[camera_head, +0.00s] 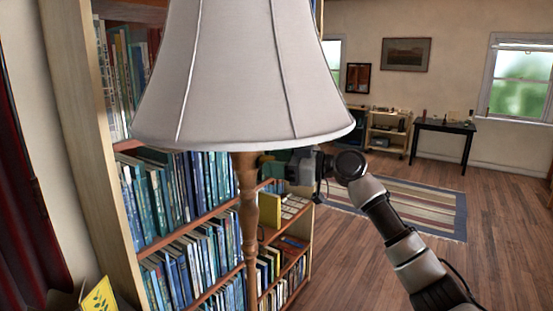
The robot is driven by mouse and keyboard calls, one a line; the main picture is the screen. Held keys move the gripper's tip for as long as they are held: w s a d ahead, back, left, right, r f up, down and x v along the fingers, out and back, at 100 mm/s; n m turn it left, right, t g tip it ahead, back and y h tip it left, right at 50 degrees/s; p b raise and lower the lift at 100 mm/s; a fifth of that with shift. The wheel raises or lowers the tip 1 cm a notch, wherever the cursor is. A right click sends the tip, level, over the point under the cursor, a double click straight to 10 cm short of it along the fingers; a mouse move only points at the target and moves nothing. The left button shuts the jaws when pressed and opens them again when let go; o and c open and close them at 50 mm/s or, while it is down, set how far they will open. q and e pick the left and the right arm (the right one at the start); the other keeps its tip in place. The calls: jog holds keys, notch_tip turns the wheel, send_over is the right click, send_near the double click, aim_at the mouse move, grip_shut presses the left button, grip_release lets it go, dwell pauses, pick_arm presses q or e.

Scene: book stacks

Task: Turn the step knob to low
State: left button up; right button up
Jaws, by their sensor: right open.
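A floor lamp with a large pale grey shade (245,75) and a turned wooden post (248,210) stands close in front of me. I cannot make out a step knob; the shade hides the top of the post. My right gripper (276,167) is just right of the post, below the shade's lower rim, and its arm comes in from the lower right. It is open, and its fingers are small and dark against the shelf. I cannot tell whether they touch the lamp. My left gripper is out of view.
A wooden bookcase (125,230) full of books stands behind the lamp. A striped rug (425,205) lies on the wooden floor to the right. A dark table (445,127) and a small shelf (388,132) stand by the far wall.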

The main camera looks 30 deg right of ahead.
jog(key=shift+c, duration=0.3)
jog(key=c, duration=0.9)
jog(key=shift+m, duration=0.4)
jog(key=m+p, duration=0.1)
jog(key=m, duration=0.4)
jog(key=m+p, duration=0.2)
jog(key=m, duration=0.4)
jog(key=m+p, duration=0.2)
jog(key=m, duration=0.3)
jog(key=shift+r, duration=0.25)
jog(key=shift+m+p, duration=0.3)
jog(key=shift+m, duration=0.2)
